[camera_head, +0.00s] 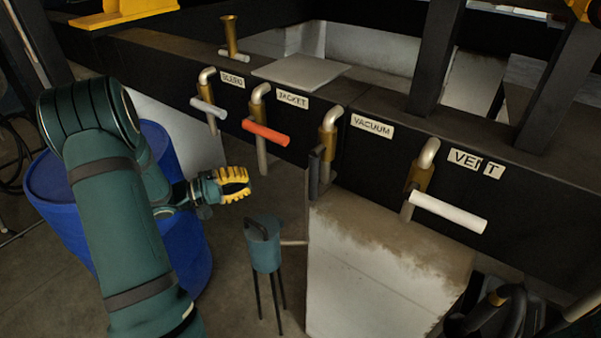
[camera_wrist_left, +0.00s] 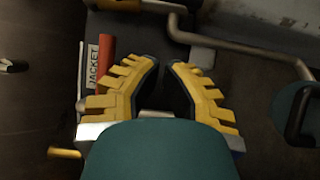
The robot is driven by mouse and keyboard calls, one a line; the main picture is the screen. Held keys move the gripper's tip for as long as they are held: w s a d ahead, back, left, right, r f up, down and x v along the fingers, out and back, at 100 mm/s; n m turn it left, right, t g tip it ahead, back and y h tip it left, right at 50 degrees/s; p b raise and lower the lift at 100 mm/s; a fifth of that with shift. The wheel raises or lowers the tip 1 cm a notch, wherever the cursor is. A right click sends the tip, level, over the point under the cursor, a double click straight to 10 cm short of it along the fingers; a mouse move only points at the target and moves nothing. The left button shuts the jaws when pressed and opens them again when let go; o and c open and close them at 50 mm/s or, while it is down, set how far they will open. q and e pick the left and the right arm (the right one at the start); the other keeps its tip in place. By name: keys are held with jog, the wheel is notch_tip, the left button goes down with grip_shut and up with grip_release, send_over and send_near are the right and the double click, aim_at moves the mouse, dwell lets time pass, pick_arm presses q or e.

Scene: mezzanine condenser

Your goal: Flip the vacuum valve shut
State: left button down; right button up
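The vacuum valve (camera_head: 328,141) is a brass body with a pale elbow on the dark beam, left of the VACUUM label (camera_head: 371,126). Its dark handle (camera_head: 314,173) hangs straight down. My left gripper (camera_head: 249,184) has yellow fingers and is left of and below that handle, apart from it. In the left wrist view its fingertips (camera_wrist_left: 163,65) come together with only a narrow dark gap and nothing between them. My right gripper is in neither view.
The red jacket handle (camera_head: 265,132), a grey handle (camera_head: 209,108) and the white vent handle (camera_head: 448,211) stick out along the beam. A blue drum (camera_head: 185,250) stands behind my left arm. A teal can on thin legs (camera_head: 263,246) and a pale block (camera_head: 375,275) stand below the valves.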

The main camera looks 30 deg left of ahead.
aim_at(316, 173)
pick_arm(q)
jog(key=s+d+b+x, duration=0.1)
jog(key=d+b+x, duration=0.1)
jog(key=x, duration=1.1)
jog(key=shift+s+d+b, duration=0.15)
jog(key=shift+s+b, duration=0.2)
jog(key=shift+s, duration=0.1)
